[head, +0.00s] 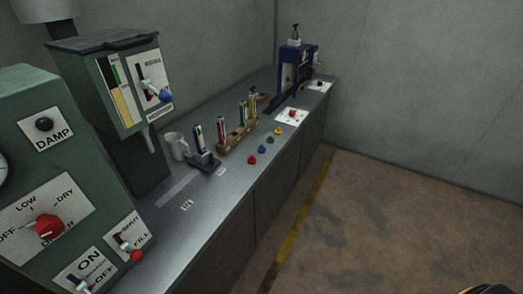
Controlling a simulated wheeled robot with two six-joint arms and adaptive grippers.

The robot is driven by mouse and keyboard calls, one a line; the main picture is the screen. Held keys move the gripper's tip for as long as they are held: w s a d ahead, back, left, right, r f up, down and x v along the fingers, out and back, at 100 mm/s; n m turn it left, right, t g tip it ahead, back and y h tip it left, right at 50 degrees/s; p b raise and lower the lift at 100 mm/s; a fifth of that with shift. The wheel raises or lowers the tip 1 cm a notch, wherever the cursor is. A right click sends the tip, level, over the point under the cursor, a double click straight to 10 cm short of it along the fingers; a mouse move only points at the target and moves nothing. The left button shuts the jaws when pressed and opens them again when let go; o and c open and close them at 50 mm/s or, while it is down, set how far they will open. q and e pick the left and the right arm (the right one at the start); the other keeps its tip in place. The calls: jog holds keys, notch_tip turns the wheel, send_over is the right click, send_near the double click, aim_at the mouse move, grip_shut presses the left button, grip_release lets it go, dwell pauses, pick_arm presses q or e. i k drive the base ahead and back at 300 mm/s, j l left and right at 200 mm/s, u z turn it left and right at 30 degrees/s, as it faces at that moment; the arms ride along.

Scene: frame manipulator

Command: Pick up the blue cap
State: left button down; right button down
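The blue cap (262,152) is a small round piece on the grey metal counter (205,203), near its front edge. It sits in a short row of small caps, between a red cap (252,160) and a green cap (270,140). A yellow cap (278,131) lies at the far end of the row. Neither of my grippers can be made out. A black and yellow part shows at the bottom right corner, too cut off to identify.
Behind the caps stand a wooden rack (238,136) of coloured tubes, a dark stand (205,161) and a white mug (176,146). A blue press (293,68) stands at the far end. Green control boxes (62,182) fill the left. The floor at right is clear.

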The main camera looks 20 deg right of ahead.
aim_at(260, 149)
jog(key=i+l+u, duration=0.25)
jog(key=i+l, duration=0.15)
jog(key=l, duration=0.25)
jog(key=i+l+u, duration=0.1)
jog(key=l, duration=0.25)
jog(key=i, duration=0.1)
